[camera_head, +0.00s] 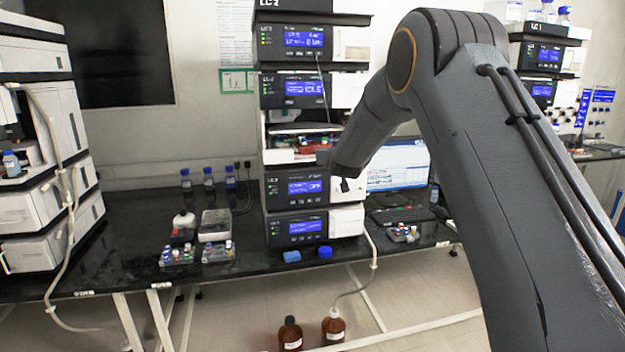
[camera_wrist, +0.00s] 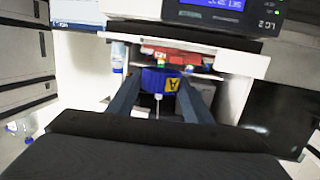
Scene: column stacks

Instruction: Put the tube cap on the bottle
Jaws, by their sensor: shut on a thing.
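In the wrist view, a blue cap (camera_wrist: 160,80) with a yellow "A" label sits between the two fingers of my gripper (camera_wrist: 158,88). The gripper is shut on it, and a thin white tube shows at the cap. In the head view my gripper (camera_head: 326,157) is near the middle of the instrument stack; the cap cannot be made out there. Two brown bottles stand on the floor below the bench: a left bottle (camera_head: 290,338) with a dark top, and a right bottle (camera_head: 333,328) with a pale top and a tube rising from it.
The LC 2 stack (camera_head: 295,190) stands on the black bench (camera_head: 130,215). A blue cap-like piece (camera_head: 325,252) and a blue block (camera_head: 291,256) lie at the bench's front edge. Vial trays (camera_head: 177,256) sit left of the stack. A white rail (camera_head: 400,333) runs near the bottles.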

